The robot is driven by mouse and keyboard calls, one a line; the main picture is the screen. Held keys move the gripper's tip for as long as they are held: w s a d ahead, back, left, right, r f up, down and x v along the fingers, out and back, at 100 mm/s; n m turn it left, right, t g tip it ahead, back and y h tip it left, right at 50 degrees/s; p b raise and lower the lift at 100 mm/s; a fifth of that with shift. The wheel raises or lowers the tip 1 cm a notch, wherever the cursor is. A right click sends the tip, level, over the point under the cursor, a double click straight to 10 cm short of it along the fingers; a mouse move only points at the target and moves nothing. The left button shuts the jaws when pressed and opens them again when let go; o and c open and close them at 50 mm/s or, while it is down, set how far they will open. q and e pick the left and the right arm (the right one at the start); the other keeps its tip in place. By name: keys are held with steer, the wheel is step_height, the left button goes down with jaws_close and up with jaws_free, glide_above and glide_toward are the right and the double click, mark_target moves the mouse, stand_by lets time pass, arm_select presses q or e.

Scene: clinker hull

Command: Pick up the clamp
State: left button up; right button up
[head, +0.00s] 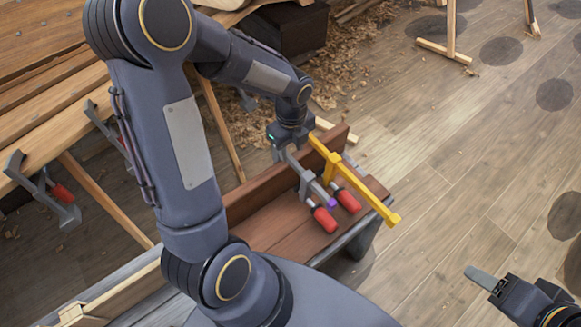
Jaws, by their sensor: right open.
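A yellow bar clamp (362,191) with a red handle lies over a brown wooden box (270,184), its long bar reaching past the box's right end. A grey clamp (307,182) with a red handle (325,219) is close beside it, with a small purple spot near the handles. My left gripper (297,156) is right at the upper left ends of these clamps. Its fingers are hard to tell from the grey bars, so its grip is unclear. My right gripper (484,279) is at the lower right, open and apart from the clamps.
More grey clamps with red handles (62,193) hang on the wooden hull planks (42,100) at left. A dark block (290,32) and wood shavings (345,70) are at the back. A wooden trestle leg (445,48) stands upper right.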

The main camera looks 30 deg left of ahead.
mark_target(291, 157)
arm_select(q)
step_height(291, 157, down, 4)
steer(key=shift+a+r+b, duration=0.1)
steer(key=shift+r+b, duration=0.15)
steer(key=shift+b, duration=0.05)
jaws_close()
steer(key=shift+w+r, duration=0.1)
stand_by(1.2)
